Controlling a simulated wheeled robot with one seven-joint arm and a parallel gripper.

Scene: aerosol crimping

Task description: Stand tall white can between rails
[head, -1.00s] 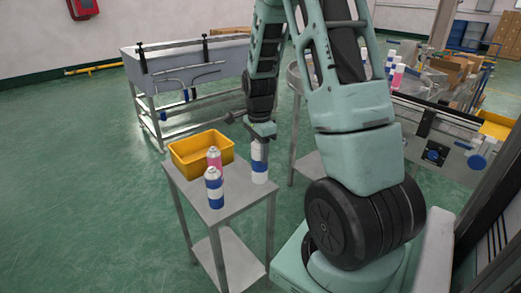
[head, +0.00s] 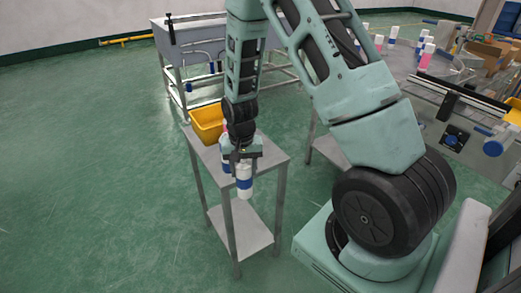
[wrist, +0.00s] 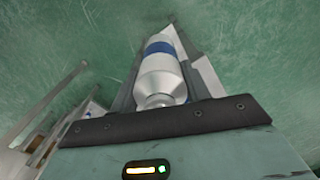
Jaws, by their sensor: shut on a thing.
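My gripper (head: 242,157) is shut on a tall white can (head: 244,185) with a blue band, near the front corner of the small grey table. The can is roughly upright in the head view. In the wrist view the can (wrist: 160,80) lies between the gripper's fingers (wrist: 165,65), with green floor around its far end. Metal rails (head: 465,92) run along the conveyor at the right in the head view, well apart from the can. The gap between them is partly hidden by my arm.
A yellow bin (head: 206,122) stands at the back of the small grey table (head: 270,152). A blue-and-white can (head: 226,166) is mostly hidden behind my gripper. Several cans and cardboard boxes (head: 484,50) stand at the back right. Open green floor lies at left.

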